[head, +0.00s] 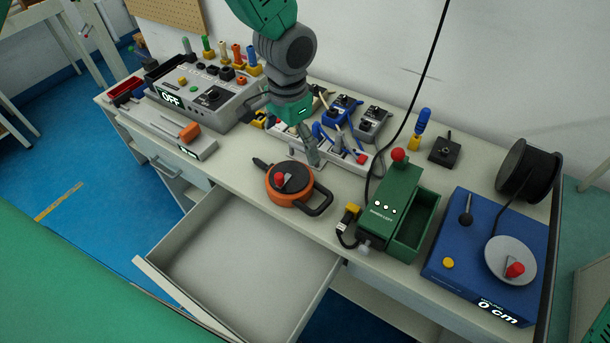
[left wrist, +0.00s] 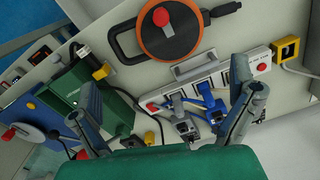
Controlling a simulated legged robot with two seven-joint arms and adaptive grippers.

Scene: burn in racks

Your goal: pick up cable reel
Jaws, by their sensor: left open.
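The cable reel (head: 285,187) is a round orange and dark disc with a red knob and a black loop handle. It lies on the workbench behind the open drawer. It also shows at the top of the left wrist view (left wrist: 185,42). My left gripper (head: 305,150) is above the bench, just behind the reel in the head view. In the head view, the gripper partly hides the power strip (head: 346,163). My right gripper is not in view.
An open, empty drawer (head: 240,255) juts out in front of the reel. A green box (head: 395,205) stands right of it, then a blue unit (head: 485,250) and a black spool (head: 528,172). A grey panel (head: 208,95) stands left. A black cable hangs near the green box.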

